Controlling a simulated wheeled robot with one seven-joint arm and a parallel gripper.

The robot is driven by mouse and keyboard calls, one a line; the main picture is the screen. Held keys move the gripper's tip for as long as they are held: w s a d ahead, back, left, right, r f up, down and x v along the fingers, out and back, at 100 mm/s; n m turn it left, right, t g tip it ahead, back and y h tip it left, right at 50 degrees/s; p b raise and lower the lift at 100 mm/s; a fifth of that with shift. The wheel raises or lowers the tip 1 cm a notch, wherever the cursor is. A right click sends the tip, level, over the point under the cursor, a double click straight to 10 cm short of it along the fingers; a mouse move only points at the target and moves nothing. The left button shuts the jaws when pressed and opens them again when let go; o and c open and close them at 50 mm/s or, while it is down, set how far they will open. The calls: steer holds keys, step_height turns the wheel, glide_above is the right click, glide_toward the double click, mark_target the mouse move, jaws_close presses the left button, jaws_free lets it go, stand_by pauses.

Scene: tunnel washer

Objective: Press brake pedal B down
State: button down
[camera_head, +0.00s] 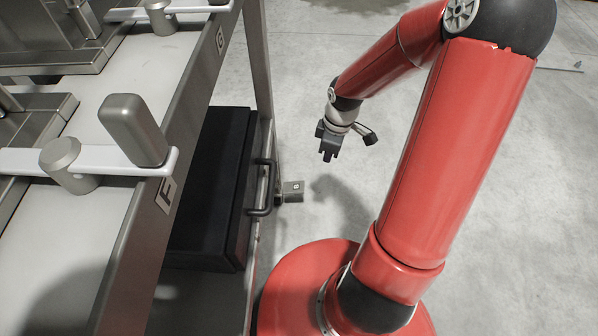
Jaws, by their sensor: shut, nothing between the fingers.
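A small grey metal pedal (291,190) sticks out to the right from the lower side of the steel frame, low near the floor. It carries a small square label whose letter is too small to read surely, so I cannot tell whether it is brake pedal B. My gripper (328,156) points downward above the floor, to the right of and farther back than the pedal. It is shut and empty, and it appears apart from the pedal.
A steel bench (135,225) with levers and plates labelled F (165,195) and G (220,40) fills the left. Below it is a black drawer (210,190) with a black handle (264,188) close to the pedal.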

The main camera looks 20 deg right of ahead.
steer(key=w+a+f+n+t+y+b, duration=0.1)
steer(key=w+f+n+y, duration=0.2)
steer(key=f, duration=0.6)
steer(key=shift+w+a+t+y, duration=0.3)
steer(key=shift+w+t+y, duration=0.1)
steer(key=shift+w+y, duration=0.4)
steer(key=b, duration=0.3)
glide_above(295, 188)
steer(key=d, duration=0.2)
steer(key=f, duration=0.8)
steer(key=shift+s+a, duration=0.2)
steer(key=shift+s, duration=0.05)
steer(key=f, duration=0.1)
steer(key=f+b, duration=0.1)
steer(key=f, duration=0.1)
steer(key=shift+d+f, duration=0.2)
steer(key=shift+f, duration=0.05)
steer(key=shift+d+f, duration=0.1)
steer(key=shift+f, duration=0.35)
